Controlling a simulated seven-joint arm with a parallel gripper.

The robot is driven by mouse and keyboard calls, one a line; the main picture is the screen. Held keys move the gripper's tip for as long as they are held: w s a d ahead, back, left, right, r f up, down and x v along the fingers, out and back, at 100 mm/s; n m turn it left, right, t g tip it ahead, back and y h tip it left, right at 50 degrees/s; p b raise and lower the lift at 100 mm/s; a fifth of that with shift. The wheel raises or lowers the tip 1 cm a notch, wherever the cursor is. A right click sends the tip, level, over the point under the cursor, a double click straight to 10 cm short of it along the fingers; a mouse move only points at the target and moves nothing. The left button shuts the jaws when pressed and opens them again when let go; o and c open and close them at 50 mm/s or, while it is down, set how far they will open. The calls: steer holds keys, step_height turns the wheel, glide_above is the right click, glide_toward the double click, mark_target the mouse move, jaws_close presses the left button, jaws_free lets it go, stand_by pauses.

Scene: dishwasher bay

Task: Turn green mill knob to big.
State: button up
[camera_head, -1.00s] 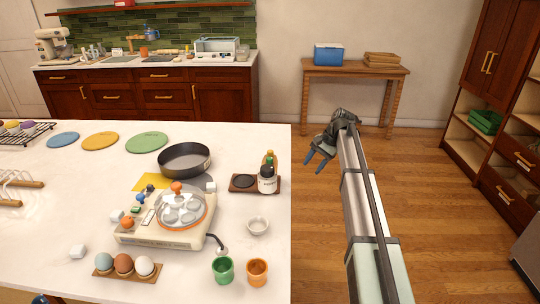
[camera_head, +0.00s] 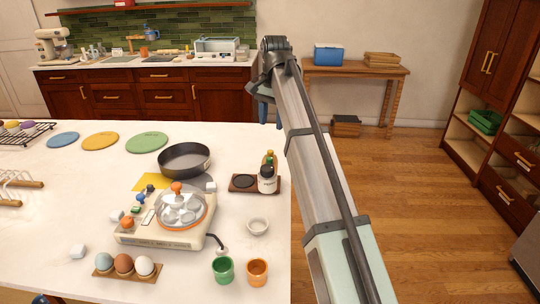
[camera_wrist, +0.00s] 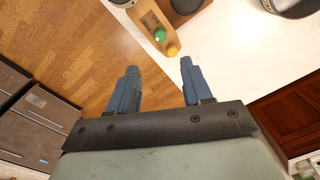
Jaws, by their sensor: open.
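A small green knob (camera_wrist: 160,35) shows in the wrist view beside a yellow knob (camera_wrist: 172,51), both over a wooden tray. In the head view, a small green top (camera_head: 270,154) on an orange-brown body stands behind a dark bottle with a white label (camera_head: 266,182). The knob's setting marks are too small to read. My gripper (camera_head: 270,113) is open and empty, raised near the right edge of the counter. In the wrist view its two blue fingers (camera_wrist: 159,68) are spread below the knobs in the picture, with nothing between them.
The wooden tray (camera_head: 236,188) holds the bottles near the counter's right edge. Open floor lies to the right.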

mark_target(270, 158)
steer(key=f, duration=1.3)
steer(key=shift+w+a+f, duration=0.1)
steer(key=shift+w+a, duration=0.1)
steer(key=shift+a, duration=0.05)
steer(key=shift+c, duration=0.5)
jaws_close()
